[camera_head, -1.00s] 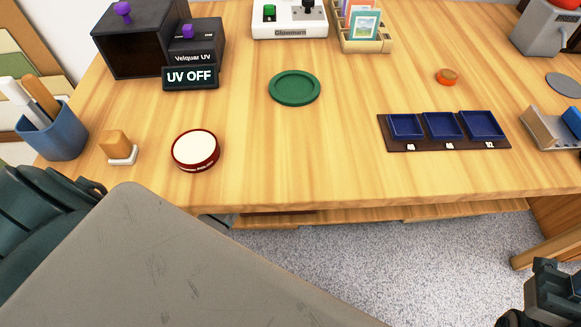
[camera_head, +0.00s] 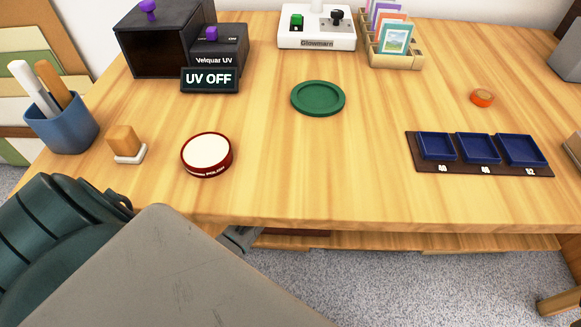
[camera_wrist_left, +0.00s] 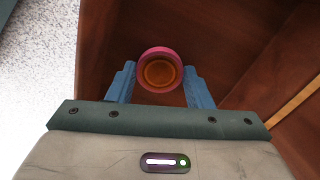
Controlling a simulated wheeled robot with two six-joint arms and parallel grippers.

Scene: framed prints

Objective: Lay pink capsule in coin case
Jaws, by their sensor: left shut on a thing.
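The pink capsule (camera_wrist_left: 160,55) is a round piece with a pink rim and an orange-brown middle. In the left wrist view it sits between the blue fingers of my left gripper (camera_wrist_left: 160,88), which is shut on it. The head view hides the capsule; only a grey bit of what looks like my left gripper (camera_head: 238,238) shows by the table's front edge. The likely coin case (camera_head: 481,170) is a dark tray with three blue square compartments, at the right of the table, apart from my gripper. The compartments look empty. My right gripper is out of view.
A red-rimmed white round tin (camera_head: 207,154), a green dish (camera_head: 318,98) and an orange disc (camera_head: 482,98) lie on the table (camera_head: 330,180). A pen cup (camera_head: 66,126) and a wooden block stamp (camera_head: 126,142) stand left. A UV box (camera_head: 210,79) is behind. The front middle is clear.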

